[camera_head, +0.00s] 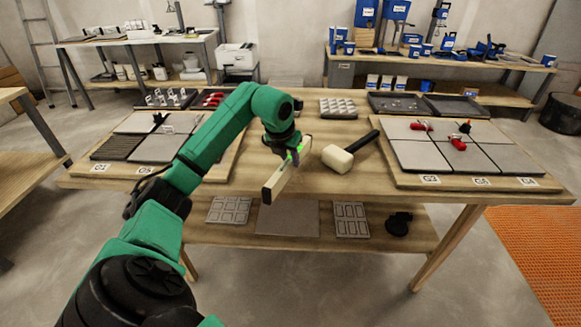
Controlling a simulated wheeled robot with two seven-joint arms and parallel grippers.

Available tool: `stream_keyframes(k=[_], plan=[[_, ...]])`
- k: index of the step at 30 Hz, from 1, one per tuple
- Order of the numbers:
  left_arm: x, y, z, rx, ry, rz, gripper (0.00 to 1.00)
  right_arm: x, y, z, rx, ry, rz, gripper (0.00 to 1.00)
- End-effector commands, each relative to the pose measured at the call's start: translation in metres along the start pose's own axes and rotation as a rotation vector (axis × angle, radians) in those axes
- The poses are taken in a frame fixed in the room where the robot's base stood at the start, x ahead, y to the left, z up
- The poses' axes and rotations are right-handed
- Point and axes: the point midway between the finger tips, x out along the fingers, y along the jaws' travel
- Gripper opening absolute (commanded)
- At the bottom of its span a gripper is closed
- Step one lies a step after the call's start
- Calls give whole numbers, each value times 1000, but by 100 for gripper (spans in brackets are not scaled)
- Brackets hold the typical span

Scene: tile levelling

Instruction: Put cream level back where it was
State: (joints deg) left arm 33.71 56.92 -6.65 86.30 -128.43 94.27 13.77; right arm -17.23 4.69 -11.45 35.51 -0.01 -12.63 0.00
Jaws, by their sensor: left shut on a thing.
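The cream level (278,182) is a long, flat cream bar near the middle of the wooden table. My left gripper (294,155) comes down over it from above and is shut on it near its far end. The level slants from near left to far right. Whether it touches the table or hangs just above it, I cannot tell. My right gripper is not in view.
A mallet (338,158) with a cream head and black handle lies just right of the level. Tile panels lie at left (158,145) and right (412,155), with red clamps on the right one. Trays and a white-spacer box (338,107) line the back edge.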

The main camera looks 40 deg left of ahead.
Motion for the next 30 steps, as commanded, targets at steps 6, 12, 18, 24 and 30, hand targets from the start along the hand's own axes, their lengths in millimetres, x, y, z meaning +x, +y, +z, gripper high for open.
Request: stream_keyframes(k=[6,12,18,24,30], plan=[[19,0,-8,0,-1,0,0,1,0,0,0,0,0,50],[19,0,-8,1,1,0,57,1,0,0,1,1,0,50],[19,0,-8,1,1,0,57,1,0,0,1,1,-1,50],[8,0,-7,2,-2,0,57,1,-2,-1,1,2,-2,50],[-43,1,-6,2,-5,3,57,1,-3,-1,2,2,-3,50]])
